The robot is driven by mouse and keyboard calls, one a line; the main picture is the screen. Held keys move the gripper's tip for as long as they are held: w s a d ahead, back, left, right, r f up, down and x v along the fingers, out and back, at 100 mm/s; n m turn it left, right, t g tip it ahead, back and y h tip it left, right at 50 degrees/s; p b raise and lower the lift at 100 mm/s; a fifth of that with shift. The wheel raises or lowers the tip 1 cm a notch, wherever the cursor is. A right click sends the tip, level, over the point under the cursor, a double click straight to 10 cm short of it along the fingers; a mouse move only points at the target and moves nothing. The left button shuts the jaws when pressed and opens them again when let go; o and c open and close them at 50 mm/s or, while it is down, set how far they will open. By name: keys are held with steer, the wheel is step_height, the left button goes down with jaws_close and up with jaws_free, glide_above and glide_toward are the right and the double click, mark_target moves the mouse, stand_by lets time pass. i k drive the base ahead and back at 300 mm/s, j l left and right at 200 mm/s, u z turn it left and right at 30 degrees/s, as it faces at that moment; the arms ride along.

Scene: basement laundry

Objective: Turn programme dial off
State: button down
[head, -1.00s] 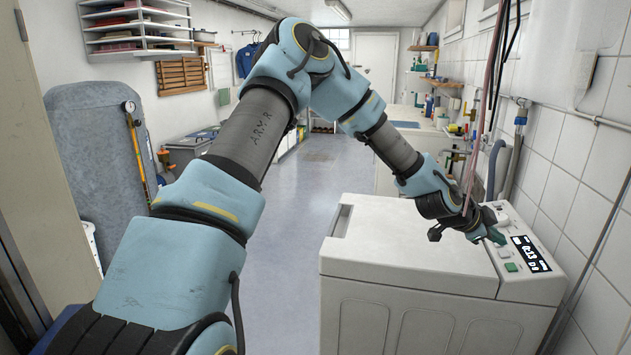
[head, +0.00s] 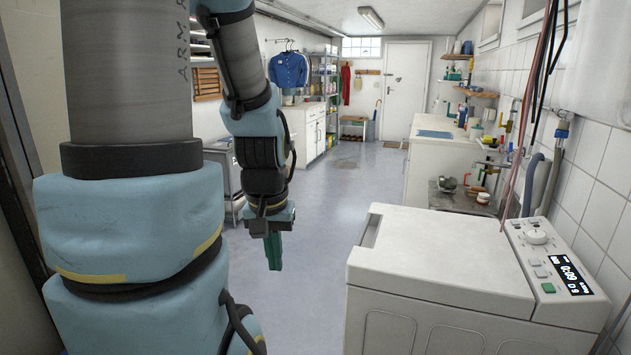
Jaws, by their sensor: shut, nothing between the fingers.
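The programme dial (head: 537,237) is a round white knob at the far end of the control panel on the white washing machine (head: 440,255). Its pointer direction is too small to tell. Small white buttons and a green button (head: 548,288) sit near the display. My gripper (head: 273,252) hangs pointing down, left of the machine and well apart from the dial. Its green fingers are shut with nothing between them.
Pink and dark hoses (head: 532,110) hang above the panel by the tiled wall. A white counter (head: 440,150) with a sink stands beyond the machine. The grey floor (head: 340,225) in the middle is clear. White cabinets (head: 305,130) stand at the back left.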

mark_target(538, 238)
steer(key=z, duration=1.35)
